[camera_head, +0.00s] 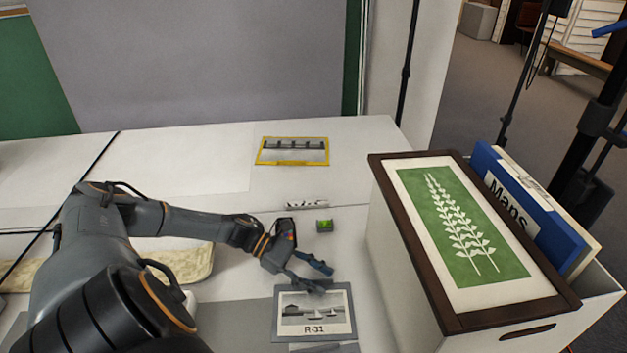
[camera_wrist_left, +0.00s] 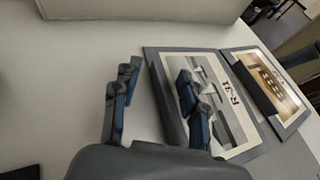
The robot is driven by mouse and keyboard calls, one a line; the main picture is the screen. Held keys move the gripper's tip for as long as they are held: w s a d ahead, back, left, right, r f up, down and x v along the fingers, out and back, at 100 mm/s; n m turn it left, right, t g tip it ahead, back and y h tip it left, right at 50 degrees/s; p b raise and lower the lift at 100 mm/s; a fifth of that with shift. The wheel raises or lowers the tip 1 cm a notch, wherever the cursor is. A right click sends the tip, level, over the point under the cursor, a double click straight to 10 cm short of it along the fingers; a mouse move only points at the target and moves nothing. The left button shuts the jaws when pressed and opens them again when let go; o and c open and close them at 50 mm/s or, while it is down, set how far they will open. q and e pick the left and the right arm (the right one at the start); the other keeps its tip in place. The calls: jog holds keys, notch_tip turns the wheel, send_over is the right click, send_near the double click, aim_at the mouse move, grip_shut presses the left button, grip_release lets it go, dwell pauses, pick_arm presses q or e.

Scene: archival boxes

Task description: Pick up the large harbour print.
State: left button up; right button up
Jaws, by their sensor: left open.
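The large harbour print (camera_head: 315,320) is a grey-bordered card marked R-31, with sailing boats and a building. It lies on the white table, left of the box. My left gripper (camera_head: 318,277) is open at the print's far edge. In the left wrist view, one finger of the gripper (camera_wrist_left: 158,78) is outside the edge of the print (camera_wrist_left: 236,118) and the other is over its face. The edge runs between them. Whether either finger touches the card is unclear. My right gripper is not in view.
A white box with a dark wooden frame (camera_head: 412,245) and green leaf picture stands right, beside a blue Maps folder (camera_head: 560,225). A yellow-edged print (camera_head: 293,151) lies farther back. Another framed picture (camera_wrist_left: 270,85) lies beside the harbour print.

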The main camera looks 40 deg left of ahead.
pick_arm(q)
grip_shut()
dwell(0.4)
